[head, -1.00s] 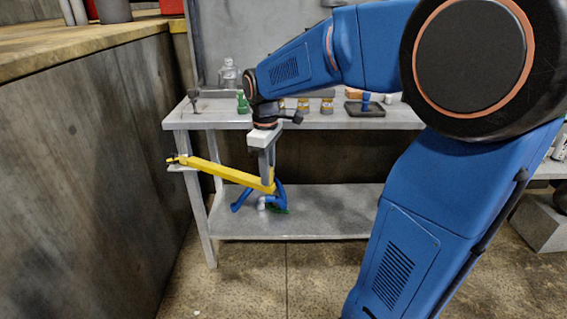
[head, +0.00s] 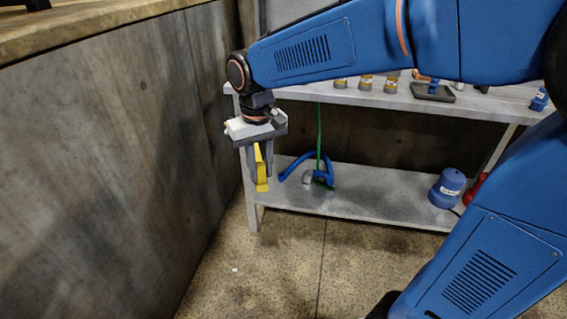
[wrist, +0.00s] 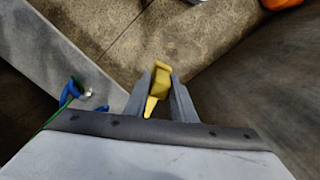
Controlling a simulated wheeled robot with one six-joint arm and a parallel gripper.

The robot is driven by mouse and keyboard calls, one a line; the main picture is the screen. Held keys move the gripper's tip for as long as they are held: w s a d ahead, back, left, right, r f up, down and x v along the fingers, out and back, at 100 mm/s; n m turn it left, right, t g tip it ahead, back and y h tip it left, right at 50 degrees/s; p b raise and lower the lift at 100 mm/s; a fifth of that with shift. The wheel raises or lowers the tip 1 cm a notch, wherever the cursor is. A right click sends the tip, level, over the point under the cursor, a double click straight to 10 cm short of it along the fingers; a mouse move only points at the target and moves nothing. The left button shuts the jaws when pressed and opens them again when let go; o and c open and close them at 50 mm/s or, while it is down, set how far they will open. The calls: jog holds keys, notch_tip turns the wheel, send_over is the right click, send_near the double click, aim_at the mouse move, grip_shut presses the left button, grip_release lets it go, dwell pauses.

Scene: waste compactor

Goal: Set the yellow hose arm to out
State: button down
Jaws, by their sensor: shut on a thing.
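The yellow hose arm (head: 262,169) is at the left end of the grey workbench and now points out toward the camera, so it looks short. My gripper (head: 262,178) points down and is shut on the yellow hose arm, with a finger on each side of it. In the wrist view the yellow hose arm (wrist: 160,77) shows between the two fingers of my gripper (wrist: 160,92). The arm's pivot end is hidden behind my gripper.
Bottles and a dark tray (head: 432,92) stand on the bench top. The floor in front is clear.

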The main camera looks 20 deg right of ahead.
jog(key=w+a+m, duration=0.2)
jog(key=a, duration=0.8)
jog(key=shift+w+a, duration=0.15)
jog(key=shift+a, duration=0.05)
jog(key=c, duration=1.6)
grip_release()
jog(key=shift+r, duration=0.1)
notch_tip(320, 180, up, 17)
jog(key=shift+r, duration=0.1)
